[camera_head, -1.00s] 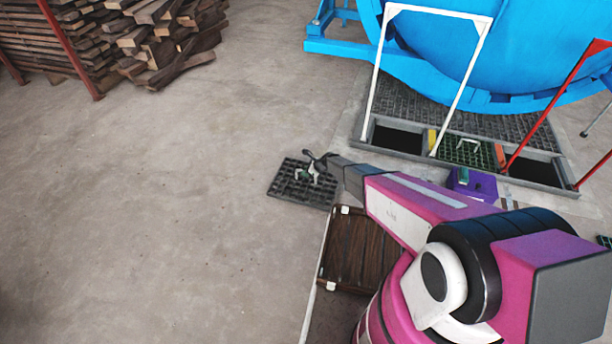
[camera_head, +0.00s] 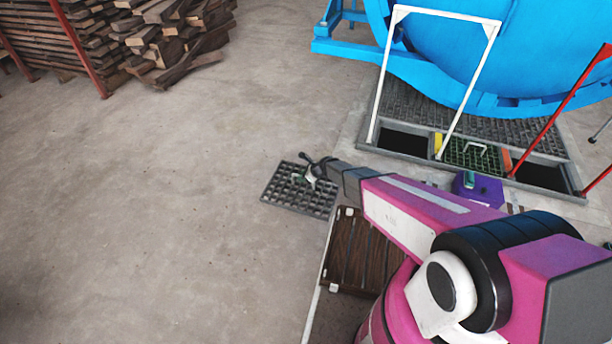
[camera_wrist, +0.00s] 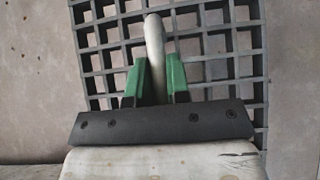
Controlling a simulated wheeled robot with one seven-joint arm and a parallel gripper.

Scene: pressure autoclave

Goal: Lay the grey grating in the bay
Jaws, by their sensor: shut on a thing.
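The grey grating (camera_head: 290,198) is a dark square grid with a pale handle on top. My gripper (camera_head: 306,177) is shut on that handle. In the wrist view the green fingers of my gripper (camera_wrist: 156,80) stand on either side of the pale handle, and the grating (camera_wrist: 215,43) spreads out behind them. The grating looks held over the bare floor; its height is hard to tell. The bay is a framed trench in the floor below the blue vessel. It has a dark opening at left (camera_head: 403,140) and another at right (camera_head: 541,177), with a green grating (camera_head: 470,153) between them.
A white frame (camera_head: 447,12) stands over the bay's left part, and a red bar (camera_head: 560,108) slants over its right. A purple block (camera_head: 480,190) sits in front of the bay. A brown slatted panel (camera_head: 357,250) lies beside my arm. The floor at left is clear.

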